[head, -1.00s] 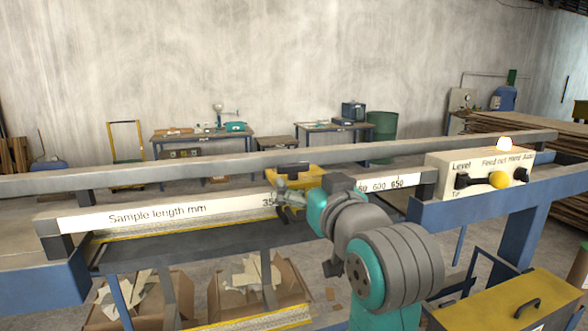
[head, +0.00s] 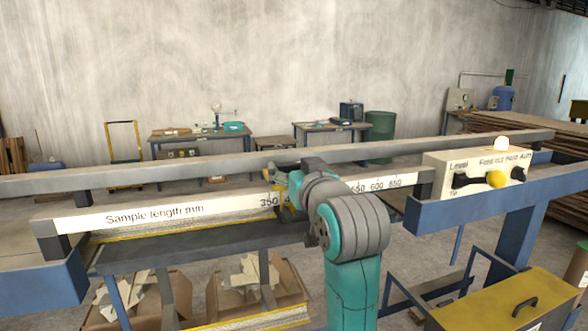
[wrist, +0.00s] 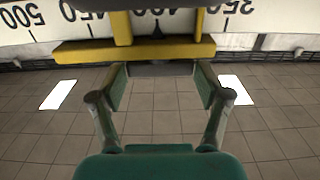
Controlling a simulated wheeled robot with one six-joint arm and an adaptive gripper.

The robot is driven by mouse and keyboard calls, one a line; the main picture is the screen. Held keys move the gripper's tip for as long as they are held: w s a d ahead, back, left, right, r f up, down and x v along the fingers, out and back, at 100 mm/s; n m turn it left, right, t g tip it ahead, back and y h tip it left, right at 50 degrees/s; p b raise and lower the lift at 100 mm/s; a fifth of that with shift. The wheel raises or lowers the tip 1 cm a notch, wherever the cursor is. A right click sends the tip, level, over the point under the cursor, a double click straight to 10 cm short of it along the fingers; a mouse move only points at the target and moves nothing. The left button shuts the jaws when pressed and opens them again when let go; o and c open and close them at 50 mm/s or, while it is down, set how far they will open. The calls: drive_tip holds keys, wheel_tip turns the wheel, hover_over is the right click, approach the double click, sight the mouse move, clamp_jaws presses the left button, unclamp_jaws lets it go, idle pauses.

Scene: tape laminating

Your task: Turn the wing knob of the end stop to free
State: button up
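In the wrist view, the yellow end stop (wrist: 136,51) spans the top middle, in front of the white length scale (wrist: 270,18), whose numbers appear upside down. A dark pointer shows at its middle, near 400. My gripper (wrist: 160,72) is open, its two fingers well apart and their tips just below the yellow crossbar. A dark bar-like part shows between the tips; I cannot tell whether it is the wing knob or whether the fingers touch it. In the head view, my gripper (head: 281,188) is at the scale just right of 350 and, with my wrist, hides most of the stop.
The "Sample length mm" rail (head: 150,216) runs across the bench. A control box (head: 475,172) with a yellow knob stands at its right end. A grey beam (head: 200,167) runs behind. Cartons (head: 262,290) stand below, and a yellow lidded box (head: 515,300) is at lower right.

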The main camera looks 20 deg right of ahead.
drive_tip(key=c, duration=0.5)
drive_tip(key=shift+d+n+y, duration=0.15)
drive_tip(key=shift+n+y, duration=0.15)
drive_tip(key=shift+y, duration=0.2)
drive_tip(key=shift+d+n+y, duration=0.25)
drive_tip(key=shift+n+y, duration=0.55)
drive_tip(key=shift+y, duration=0.4)
drive_tip(key=n+y, duration=0.1)
drive_tip(key=n+g+y, duration=0.1)
drive_tip(key=y, duration=0.1)
drive_tip(key=shift+w+d+y, duration=0.15)
drive_tip(key=shift+d+y, duration=0.05)
drive_tip(key=shift+y, duration=0.1)
drive_tip(key=n+g+y, duration=0.1)
drive_tip(key=n+y, duration=0.1)
drive_tip(key=n+g+y, duration=0.1)
drive_tip(key=g+y, duration=0.1)
drive_tip(key=n+g+y, duration=0.2)
drive_tip(key=shift+w+d+n+y, duration=0.3)
drive_tip(key=shift+y, duration=0.1)
drive_tip(key=n+g+y, duration=0.1)
drive_tip(key=g, duration=0.1)
drive_tip(key=n+g+y, duration=0.1)
drive_tip(key=n+g, duration=0.1)
drive_tip(key=n+g+y, duration=0.1)
drive_tip(key=n+g, duration=0.1)
drive_tip(key=g, duration=0.1)
drive_tip(key=shift+w+d+y, duration=0.1)
drive_tip(key=shift+w+y, duration=0.2)
drive_tip(key=shift+g, duration=0.3)
